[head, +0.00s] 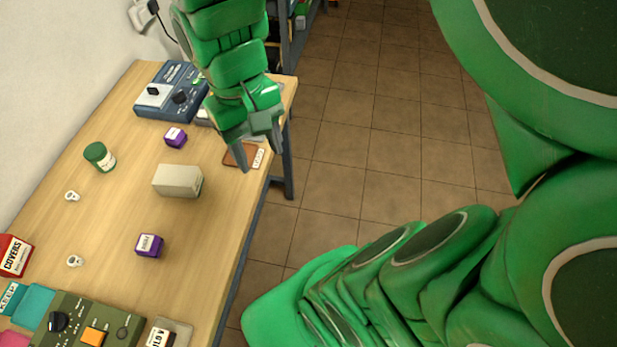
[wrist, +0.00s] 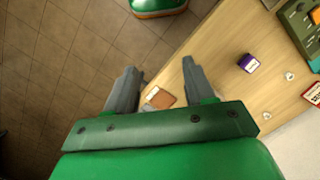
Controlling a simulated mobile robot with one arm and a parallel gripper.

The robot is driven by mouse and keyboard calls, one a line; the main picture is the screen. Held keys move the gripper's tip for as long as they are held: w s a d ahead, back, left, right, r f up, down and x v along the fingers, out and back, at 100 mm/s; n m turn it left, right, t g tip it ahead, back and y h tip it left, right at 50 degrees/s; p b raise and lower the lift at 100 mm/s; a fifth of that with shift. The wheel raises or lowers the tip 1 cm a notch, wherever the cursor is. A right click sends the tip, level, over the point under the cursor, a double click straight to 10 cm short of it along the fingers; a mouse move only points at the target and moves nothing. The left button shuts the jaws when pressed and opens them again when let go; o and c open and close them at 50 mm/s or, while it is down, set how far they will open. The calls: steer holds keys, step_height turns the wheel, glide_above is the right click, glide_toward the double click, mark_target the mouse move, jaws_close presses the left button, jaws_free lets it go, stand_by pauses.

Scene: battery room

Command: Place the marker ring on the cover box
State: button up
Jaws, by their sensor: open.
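Two small white ring-like pieces lie on the bench, an upper one (head: 72,196) and a lower one (head: 75,261). I cannot tell for sure which is the marker ring. One white ring-like piece also shows in the wrist view (wrist: 290,76). The cover box, red with a "COVERS" label (head: 15,256), stands at the left edge of the head view. It is partly visible at the right edge of the wrist view (wrist: 313,94). My gripper (head: 259,158) is open and empty above the bench's right edge, well away from the rings and the box.
A brown tagged piece (head: 239,155) lies below my gripper. The bench (head: 115,215) also holds a beige block (head: 178,181), purple boxes (head: 149,245) (head: 175,137), a green jar (head: 99,156), a blue device (head: 170,91) and an olive control panel (head: 90,322). Tiled floor (head: 330,200) is open at right.

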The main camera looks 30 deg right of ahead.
steer(key=s+d+f, duration=0.2)
steer(key=s, duration=0.5)
steer(key=shift+s+f+m, duration=0.3)
steer(key=shift+f, duration=0.1)
